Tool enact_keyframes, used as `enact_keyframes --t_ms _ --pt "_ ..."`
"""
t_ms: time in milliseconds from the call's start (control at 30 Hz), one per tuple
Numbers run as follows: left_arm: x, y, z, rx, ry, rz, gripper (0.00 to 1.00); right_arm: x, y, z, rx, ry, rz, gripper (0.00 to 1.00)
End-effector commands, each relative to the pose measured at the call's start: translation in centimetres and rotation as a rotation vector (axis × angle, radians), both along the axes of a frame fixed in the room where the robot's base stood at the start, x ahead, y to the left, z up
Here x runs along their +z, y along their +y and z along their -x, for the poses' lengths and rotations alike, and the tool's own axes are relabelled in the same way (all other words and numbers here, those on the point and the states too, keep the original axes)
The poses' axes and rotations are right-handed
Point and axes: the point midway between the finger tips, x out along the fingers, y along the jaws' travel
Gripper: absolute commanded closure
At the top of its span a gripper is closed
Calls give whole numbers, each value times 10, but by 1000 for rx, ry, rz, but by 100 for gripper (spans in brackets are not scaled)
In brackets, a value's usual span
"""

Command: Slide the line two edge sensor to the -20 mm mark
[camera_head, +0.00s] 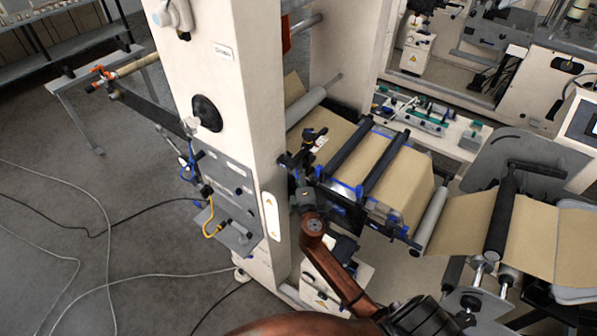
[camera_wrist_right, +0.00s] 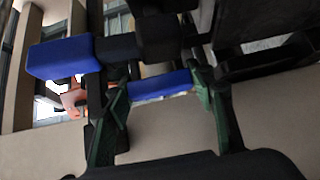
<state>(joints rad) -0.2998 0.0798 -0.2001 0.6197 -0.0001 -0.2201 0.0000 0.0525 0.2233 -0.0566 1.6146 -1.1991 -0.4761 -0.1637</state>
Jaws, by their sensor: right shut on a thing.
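My right arm reaches up from the bottom of the head view to the web guide frame (camera_head: 345,212) beside the tall cream machine column. In the right wrist view my right gripper (camera_wrist_right: 160,88) has its green fingers on either side of a blue block (camera_wrist_right: 162,84), shut on it. The block seems to be part of the edge sensor assembly, but I cannot tell for certain. My left gripper is not in view.
The brown kraft web (camera_head: 405,178) runs over black bars and rollers to the right. The cream column (camera_head: 222,110) stands close on the left of the arm. A second blue block (camera_wrist_right: 60,58) and dark bars crowd the right wrist view. Cables lie on the grey floor at left.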

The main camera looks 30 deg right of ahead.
Motion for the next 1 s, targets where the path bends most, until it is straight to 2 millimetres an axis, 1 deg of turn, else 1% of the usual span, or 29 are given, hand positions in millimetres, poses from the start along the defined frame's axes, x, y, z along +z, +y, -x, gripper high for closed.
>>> enact_keyframes --t_ms 33,167,367,567,600,700,1000 --pt "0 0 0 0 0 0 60 0 0 0 0 1 -1 85" --pt "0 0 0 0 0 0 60 0 0 0 0 1 -1 94" --pt "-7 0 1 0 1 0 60 -2 5 2 1 -1 -4 94" --pt "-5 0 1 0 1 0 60 -1 5 2 1 1 -3 94" --pt "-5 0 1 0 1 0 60 -1 5 2 1 1 -3 48" --pt "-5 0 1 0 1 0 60 -1 5 2 1 1 -2 42" --pt "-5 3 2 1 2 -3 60 -1 5 3 1 1 -1 42"
